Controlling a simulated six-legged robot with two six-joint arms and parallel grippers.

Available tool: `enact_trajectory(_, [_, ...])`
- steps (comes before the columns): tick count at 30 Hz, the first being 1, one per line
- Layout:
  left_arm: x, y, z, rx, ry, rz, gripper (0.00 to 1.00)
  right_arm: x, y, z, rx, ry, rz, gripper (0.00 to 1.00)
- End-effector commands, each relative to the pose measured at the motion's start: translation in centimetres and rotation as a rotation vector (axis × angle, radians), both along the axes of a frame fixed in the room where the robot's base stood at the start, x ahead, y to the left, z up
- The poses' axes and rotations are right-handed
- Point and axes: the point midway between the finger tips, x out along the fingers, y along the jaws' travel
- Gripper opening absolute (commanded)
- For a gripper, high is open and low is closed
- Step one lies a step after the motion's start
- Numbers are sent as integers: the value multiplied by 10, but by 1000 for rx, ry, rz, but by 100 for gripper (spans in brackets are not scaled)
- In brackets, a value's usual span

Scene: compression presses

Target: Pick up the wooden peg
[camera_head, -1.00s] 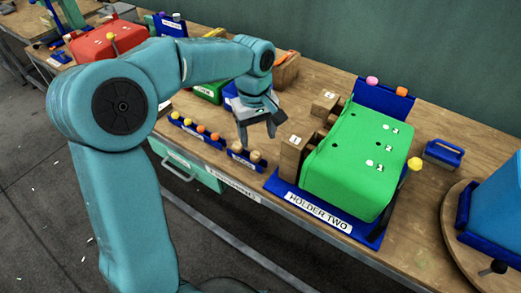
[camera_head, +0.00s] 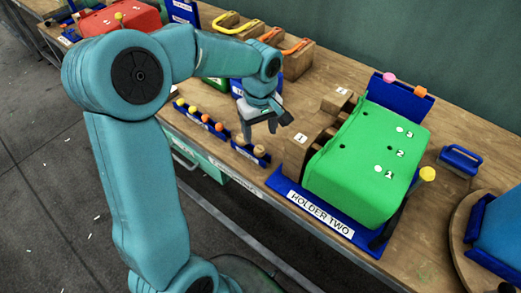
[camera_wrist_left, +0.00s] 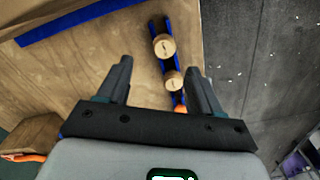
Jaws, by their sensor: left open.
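Two pale wooden pegs with round tops stand in a short blue rack at the table's front edge. The nearer-to-holder peg (camera_head: 259,150) and the other peg (camera_head: 240,141) also show in the left wrist view, as one peg (camera_wrist_left: 165,46) and another (camera_wrist_left: 173,80). My left gripper (camera_head: 262,128) is open and empty, just above and behind this rack. In the left wrist view its fingers (camera_wrist_left: 159,68) are spread, with the pegs beyond and between them, toward the right finger. I cannot tell the exact height gap. My right gripper is out of view.
A green press block (camera_head: 365,160) sits in a blue holder labelled HOLDER TWO (camera_head: 320,215), right of the gripper. Wooden blocks (camera_head: 298,148) stand beside it. A row of coloured pegs (camera_head: 205,118) lies left along the edge. A blue handle (camera_head: 460,160) lies on clear table.

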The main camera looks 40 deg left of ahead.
Motion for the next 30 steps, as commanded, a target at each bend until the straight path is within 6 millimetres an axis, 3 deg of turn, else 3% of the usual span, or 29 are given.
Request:
enact_trajectory(5, [0, 0, -13, 0, 0, -1, 65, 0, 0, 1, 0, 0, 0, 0])
enact_trajectory(15, [-3, -4, -60, -1, 1, 0, 65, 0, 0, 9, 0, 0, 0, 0])
enact_trajectory(23, [-3, -4, -63, -1, -2, 0, 65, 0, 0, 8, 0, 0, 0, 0])
enact_trajectory(27, [-3, -4, -63, -1, -2, -1, 20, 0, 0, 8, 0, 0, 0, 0])
enact_trajectory(28, [-3, -4, -63, -1, -2, -1, 12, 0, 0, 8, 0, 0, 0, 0])
enact_trajectory(30, [-3, -4, -63, -1, -2, -1, 12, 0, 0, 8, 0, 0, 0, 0])
